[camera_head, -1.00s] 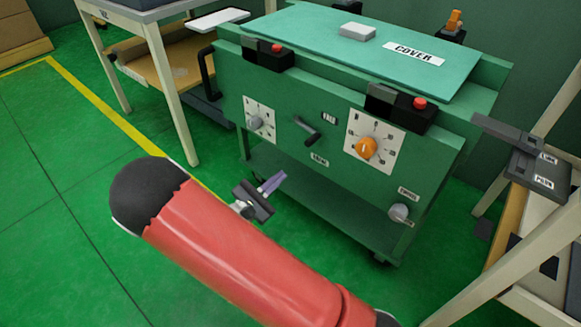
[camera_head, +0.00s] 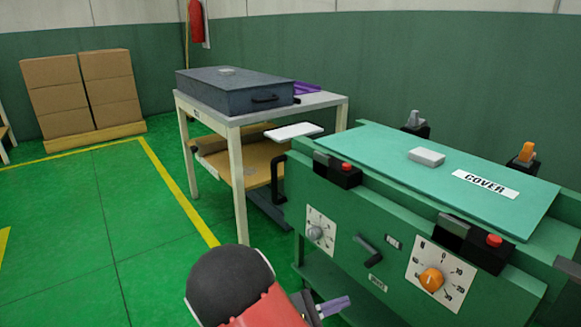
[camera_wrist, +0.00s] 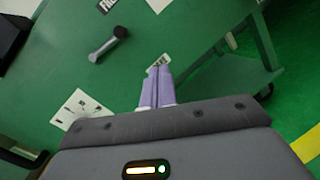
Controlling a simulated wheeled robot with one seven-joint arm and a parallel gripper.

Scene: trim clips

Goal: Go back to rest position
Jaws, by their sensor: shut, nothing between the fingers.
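My gripper (camera_head: 336,306) is at the bottom of the head view, in front of the green machine cart (camera_head: 345,275), partly hidden by my red arm. In the wrist view my gripper's purple fingers (camera_wrist: 157,97) are together with nothing between them. They point at the cart's green front panel (camera_wrist: 75,65), and a gap to it seems to remain. The panel's lever handle (camera_wrist: 108,44) lies above and left of the fingertips. The cart's teal lid marked COVER (camera_head: 390,165) lies flat on top.
A table (camera_head: 235,118) with a dark case (camera_head: 235,92) stands left of the cart. Stacked cardboard boxes (camera_head: 80,90) stand at the far left. The green floor (camera_head: 110,230) at left is clear, with a yellow line (camera_head: 175,190). Red-button clamps (camera_head: 340,170) sit along the cart's top edge.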

